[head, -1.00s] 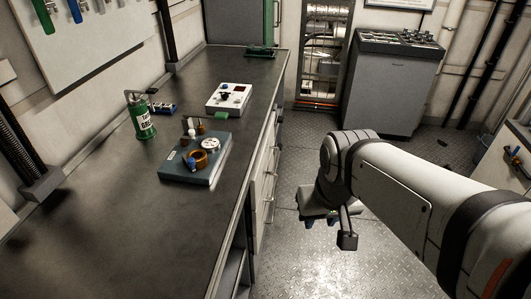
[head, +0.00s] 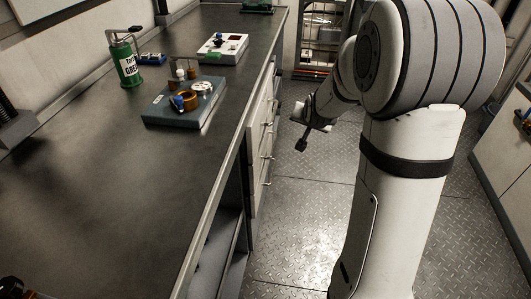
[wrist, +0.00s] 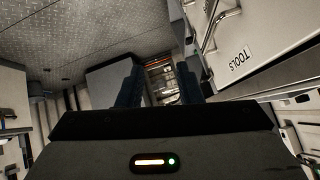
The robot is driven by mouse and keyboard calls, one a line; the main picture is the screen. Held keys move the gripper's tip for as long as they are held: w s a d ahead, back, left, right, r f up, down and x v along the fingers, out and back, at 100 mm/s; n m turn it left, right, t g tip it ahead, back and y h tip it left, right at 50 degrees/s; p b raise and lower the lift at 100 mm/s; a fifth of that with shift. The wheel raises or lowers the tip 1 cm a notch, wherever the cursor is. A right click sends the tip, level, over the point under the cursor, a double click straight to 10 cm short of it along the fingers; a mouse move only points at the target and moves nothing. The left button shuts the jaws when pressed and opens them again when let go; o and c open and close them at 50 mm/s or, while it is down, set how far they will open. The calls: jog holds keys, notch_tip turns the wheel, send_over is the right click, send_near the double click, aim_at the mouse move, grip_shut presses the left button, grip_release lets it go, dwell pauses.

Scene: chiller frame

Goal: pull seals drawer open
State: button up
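A stack of pale drawers (head: 261,145) with metal bar handles is set into the bench's right side in the head view. All the fronts look closed. In the wrist view one drawer front (wrist: 265,38) carries an upside-down label reading TOOLS, with a bar handle (wrist: 222,22) beside it. No seals label is legible in either view. My gripper (wrist: 160,84) has its two dark fingers apart with nothing between them. In the head view my gripper (head: 301,122) hangs over the floor to the right of the drawers, apart from them.
The dark bench top (head: 110,175) carries a blue-grey tray (head: 165,118) with small parts, a green grease can (head: 127,66) and a white box (head: 222,48). An open shelf bay (head: 215,260) lies below the near end. Metal floor (head: 300,210) is clear beside the drawers.

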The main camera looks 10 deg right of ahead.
jog(key=w+f+m+t+y+b, duration=0.15)
jog(key=w+f+b, duration=0.25)
jog(key=w+f, duration=0.5)
jog(key=m+t+y+b, duration=0.2)
jog(key=t+y+b, duration=0.15)
jog(key=b, duration=0.45)
send_near(273, 170)
jog(key=w+d+r, duration=0.2)
jog(key=w+r, duration=0.1)
jog(key=r, duration=0.5)
notch_tip(273, 170, down, 11)
jog(key=a+m+y+b, duration=0.1)
jog(key=m+y+b, duration=0.1)
jog(key=y+b, duration=0.15)
jog(key=shift+t, duration=0.3)
jog(key=b+x, duration=0.2)
jog(key=x, duration=0.5)
jog(key=shift+w+a+r+b, duration=0.15)
jog(key=shift+w+a+b, duration=0.05)
jog(key=shift+b, duration=0.1)
jog(key=shift+c, duration=0.2)
grip_shut()
